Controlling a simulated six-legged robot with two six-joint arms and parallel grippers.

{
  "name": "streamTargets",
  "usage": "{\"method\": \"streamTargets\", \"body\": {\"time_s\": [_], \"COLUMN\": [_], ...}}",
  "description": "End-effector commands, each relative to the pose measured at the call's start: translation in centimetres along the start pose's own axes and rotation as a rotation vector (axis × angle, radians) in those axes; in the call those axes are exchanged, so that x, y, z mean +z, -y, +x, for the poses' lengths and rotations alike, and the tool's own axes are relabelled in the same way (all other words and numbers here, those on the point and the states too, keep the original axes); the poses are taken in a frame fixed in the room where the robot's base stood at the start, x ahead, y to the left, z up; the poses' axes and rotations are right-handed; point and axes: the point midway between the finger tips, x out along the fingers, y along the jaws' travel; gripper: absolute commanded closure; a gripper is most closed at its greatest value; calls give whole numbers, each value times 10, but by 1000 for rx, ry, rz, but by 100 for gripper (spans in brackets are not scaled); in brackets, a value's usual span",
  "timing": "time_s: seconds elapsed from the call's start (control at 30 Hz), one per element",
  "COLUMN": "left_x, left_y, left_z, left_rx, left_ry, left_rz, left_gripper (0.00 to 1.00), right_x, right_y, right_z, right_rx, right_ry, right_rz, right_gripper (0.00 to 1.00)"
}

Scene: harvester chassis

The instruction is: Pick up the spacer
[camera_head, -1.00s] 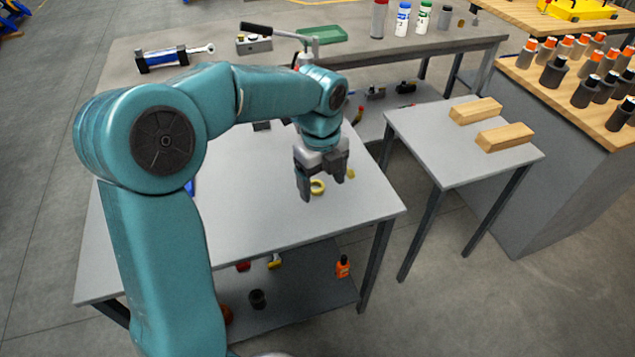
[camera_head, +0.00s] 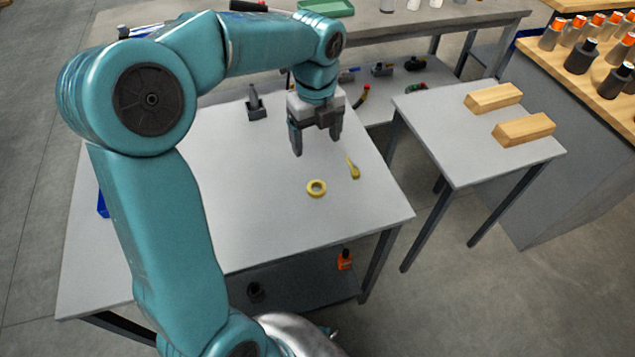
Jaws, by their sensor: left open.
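A yellow ring (camera_head: 316,188), which looks like the spacer, lies flat on the grey table (camera_head: 260,220), right of its middle. My left gripper (camera_head: 316,144) is open and empty, fingers pointing down. In the picture it sits just above the ring, apart from it; its exact height over the table is hard to tell. A small yellow elongated piece (camera_head: 353,168) lies to the right of the ring. My right gripper is not in view.
A dark holder (camera_head: 256,108) stands at the table's back. A smaller table (camera_head: 450,150) with two wooden blocks (camera_head: 494,97) is at right. The lower shelf holds an orange bottle (camera_head: 345,260).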

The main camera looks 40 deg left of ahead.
Motion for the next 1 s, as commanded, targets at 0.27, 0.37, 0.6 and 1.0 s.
{"method": "streamTargets", "body": {"time_s": [0.27,0.37,0.6,1.0], "left_x": [-5,-5,-4,-1], "left_y": [-3,-2,-1,2], "left_z": [68,85,105,151], "left_rx": [5,4,3,0], "left_ry": [-4,-2,-3,-1], "left_rz": [0,1,0,1], "left_gripper": [22,22,22,22], "right_x": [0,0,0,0], "right_y": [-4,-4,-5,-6], "right_z": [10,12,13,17], "right_rx": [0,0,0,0], "right_ry": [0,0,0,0], "right_rz": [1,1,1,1], "right_gripper": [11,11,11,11]}}
